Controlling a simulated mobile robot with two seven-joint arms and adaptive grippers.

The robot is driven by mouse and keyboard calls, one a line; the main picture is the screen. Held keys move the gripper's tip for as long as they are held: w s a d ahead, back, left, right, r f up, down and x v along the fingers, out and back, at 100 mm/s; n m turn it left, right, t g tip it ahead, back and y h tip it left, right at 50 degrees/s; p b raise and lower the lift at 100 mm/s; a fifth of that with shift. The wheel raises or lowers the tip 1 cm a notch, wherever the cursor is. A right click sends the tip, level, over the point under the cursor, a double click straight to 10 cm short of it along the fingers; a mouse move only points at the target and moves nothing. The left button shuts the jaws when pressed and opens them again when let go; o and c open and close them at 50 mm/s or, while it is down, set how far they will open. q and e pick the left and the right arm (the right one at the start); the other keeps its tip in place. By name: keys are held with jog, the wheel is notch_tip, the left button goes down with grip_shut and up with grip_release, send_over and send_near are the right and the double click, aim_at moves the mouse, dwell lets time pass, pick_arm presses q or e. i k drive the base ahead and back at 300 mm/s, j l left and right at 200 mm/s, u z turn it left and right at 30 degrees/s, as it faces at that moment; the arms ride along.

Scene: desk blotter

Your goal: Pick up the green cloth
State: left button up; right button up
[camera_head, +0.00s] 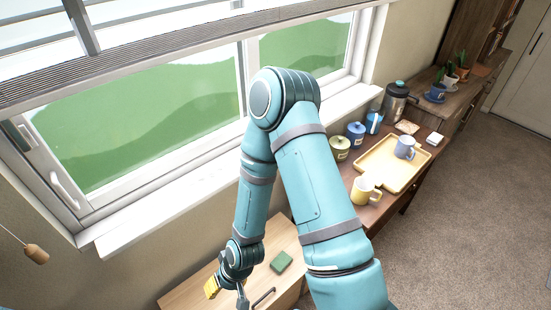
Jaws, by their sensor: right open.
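The green cloth (281,262) is a small, dark green folded square. It lies flat on the light wooden desk top (190,294) below the window. My right gripper (243,295) is at the bottom edge of the picture, to the left of the cloth and apart from it. It is open, with its lower part cut off by the picture edge. My right arm covers part of the desk to the right of the cloth. My left gripper is not in view.
A small yellow item (211,288) shows just left of my right gripper; I cannot tell whether they touch. On the sideboard to the right are a wooden tray (374,162), a yellow mug (363,191), a blue mug (405,147), lidded jars and a flask (396,102).

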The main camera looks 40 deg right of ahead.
aim_at(281, 261)
jog(key=k+l+z, duration=0.15)
jog(key=z, duration=0.3)
jog(key=k+l+z, duration=0.1)
jog(key=l+z, duration=0.3)
